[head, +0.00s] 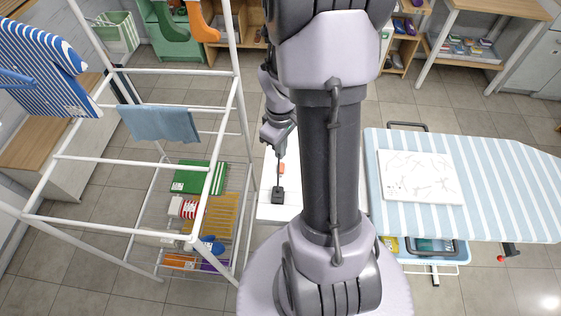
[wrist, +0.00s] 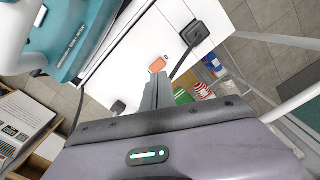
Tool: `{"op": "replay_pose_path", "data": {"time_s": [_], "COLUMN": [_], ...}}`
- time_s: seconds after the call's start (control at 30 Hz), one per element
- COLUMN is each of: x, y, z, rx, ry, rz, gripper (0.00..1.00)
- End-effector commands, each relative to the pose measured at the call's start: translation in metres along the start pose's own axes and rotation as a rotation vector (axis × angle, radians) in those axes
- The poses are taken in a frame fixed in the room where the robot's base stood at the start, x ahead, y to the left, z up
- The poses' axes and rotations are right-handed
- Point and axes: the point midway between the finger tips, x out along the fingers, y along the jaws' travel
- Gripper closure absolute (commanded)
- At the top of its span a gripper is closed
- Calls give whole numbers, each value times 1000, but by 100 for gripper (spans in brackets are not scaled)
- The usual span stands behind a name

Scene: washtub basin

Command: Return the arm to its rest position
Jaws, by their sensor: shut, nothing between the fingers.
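My arm rises through the middle of the head view, and its links hide much of the scene behind it. My gripper shows in the wrist view (wrist: 158,88), its fingers together with nothing between them. In that view the fingertips point toward a white surface (wrist: 128,62) that bears an orange piece (wrist: 157,64) and a black block with a cable (wrist: 195,33). In the head view the white surface (head: 266,212) is partly hidden behind my arm. Whether the fingers touch anything there cannot be told.
Shelves line the back. Tiled floor shows at lower right.

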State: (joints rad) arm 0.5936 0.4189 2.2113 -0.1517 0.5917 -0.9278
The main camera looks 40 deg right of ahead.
Motion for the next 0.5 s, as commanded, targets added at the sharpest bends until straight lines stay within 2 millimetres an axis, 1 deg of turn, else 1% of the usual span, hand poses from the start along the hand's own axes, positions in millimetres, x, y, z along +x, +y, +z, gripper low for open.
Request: {"op": "replay_pose_path", "data": {"time_s": [0.3, 0.37, 0.43, 0.47, 0.5], "x": [2, -4, -26, -39, -60], "y": [0, -4, -21, -34, -56], "z": [0, -4, -16, -22, -29], "rx": [1, 11, 56, 89, 139], "ry": [0, 11, 56, 85, 136], "rz": [0, 7, 29, 39, 47], "gripper": [100, 100, 100, 100, 100]}}
